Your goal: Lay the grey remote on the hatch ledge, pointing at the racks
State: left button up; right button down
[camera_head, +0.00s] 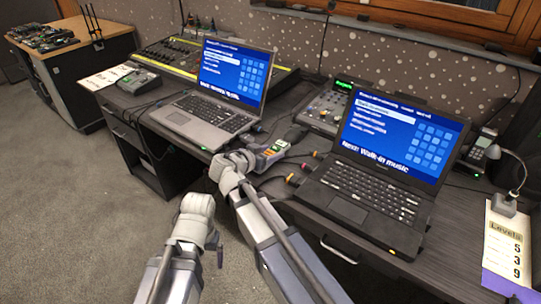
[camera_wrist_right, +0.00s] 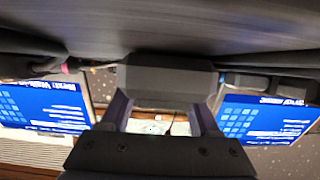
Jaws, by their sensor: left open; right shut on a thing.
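My right gripper (camera_head: 232,165) is over the desk's front edge, between the two laptops. In the right wrist view, its fingers (camera_wrist_right: 163,118) are shut on a dark grey block (camera_wrist_right: 166,84); I cannot tell for sure that it is the grey remote. My arm hides the block in the head view. My left gripper (camera_head: 214,240) is open and low in front of the desk; its fingertips are hardly visible.
A grey laptop (camera_head: 207,122) and a black laptop (camera_head: 368,195) stand open on the desk. A lighting desk (camera_head: 165,55), a small mixer (camera_head: 325,107), a handset (camera_head: 482,148) and a levels card (camera_head: 505,245) stand around.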

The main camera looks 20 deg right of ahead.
jog(key=shift+f, duration=0.2)
jog(key=shift+c, duration=0.6)
grip_release()
jog(key=shift+r, duration=0.3)
